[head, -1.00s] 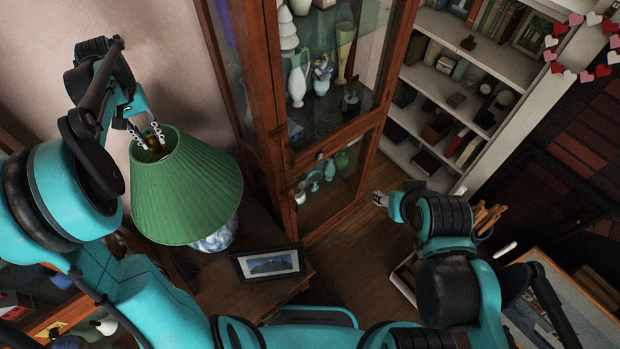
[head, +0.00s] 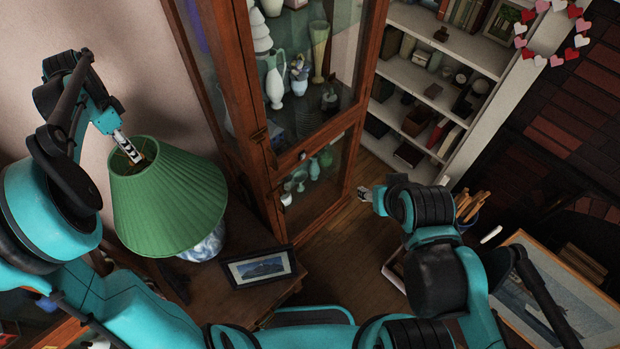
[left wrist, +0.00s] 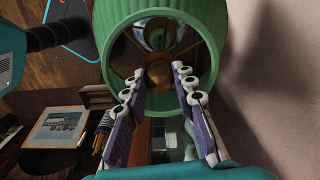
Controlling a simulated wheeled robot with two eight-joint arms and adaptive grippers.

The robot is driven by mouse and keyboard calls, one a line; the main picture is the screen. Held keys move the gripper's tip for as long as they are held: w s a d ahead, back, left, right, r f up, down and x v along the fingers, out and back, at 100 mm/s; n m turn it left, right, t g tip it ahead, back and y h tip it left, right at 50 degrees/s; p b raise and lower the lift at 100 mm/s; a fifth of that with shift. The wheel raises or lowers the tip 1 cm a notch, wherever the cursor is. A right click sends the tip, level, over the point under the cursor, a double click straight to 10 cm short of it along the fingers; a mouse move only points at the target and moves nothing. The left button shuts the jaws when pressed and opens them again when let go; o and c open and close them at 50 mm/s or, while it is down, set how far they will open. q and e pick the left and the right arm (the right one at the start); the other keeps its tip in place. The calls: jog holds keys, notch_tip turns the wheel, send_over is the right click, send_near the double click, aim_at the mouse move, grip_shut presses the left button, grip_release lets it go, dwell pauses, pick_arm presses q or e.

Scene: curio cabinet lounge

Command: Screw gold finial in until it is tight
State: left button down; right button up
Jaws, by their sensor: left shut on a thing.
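The green pleated lampshade (head: 172,205) sits on a blue and white lamp base (head: 208,243) at the left of the head view. My left gripper (head: 132,153) reaches into the shade's top opening. In the left wrist view, the gold finial (left wrist: 158,73) shows in the middle of the shade's opening, between the fingertips of my left gripper (left wrist: 159,78), which is shut on it. In the head view the finial is hidden or too small to make out. My right gripper (head: 366,193) is away from the lamp, near the cabinet's lower right; its finger opening is unclear.
A framed picture (head: 260,267) stands on the wooden side table (head: 228,298) by the lamp. A glass-fronted curio cabinet (head: 262,170) with vases stands just right of the shade. The wall is close on the left. White bookshelves (head: 450,45) are at the back right.

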pick_arm(q)
jog(key=c, duration=1.3)
grip_release()
jog(key=shift+c, duration=0.2)
jog(key=n, duration=0.3)
jog(key=shift+n, duration=0.4)
jog(key=n, duration=0.3)
jog(key=shift+n, duration=0.3)
jog(key=n, duration=1.1)
jog(key=shift+n, duration=0.3)
jog(key=n, duration=0.3)
jog(key=shift+n, duration=0.3)
jog(key=n, duration=0.7)
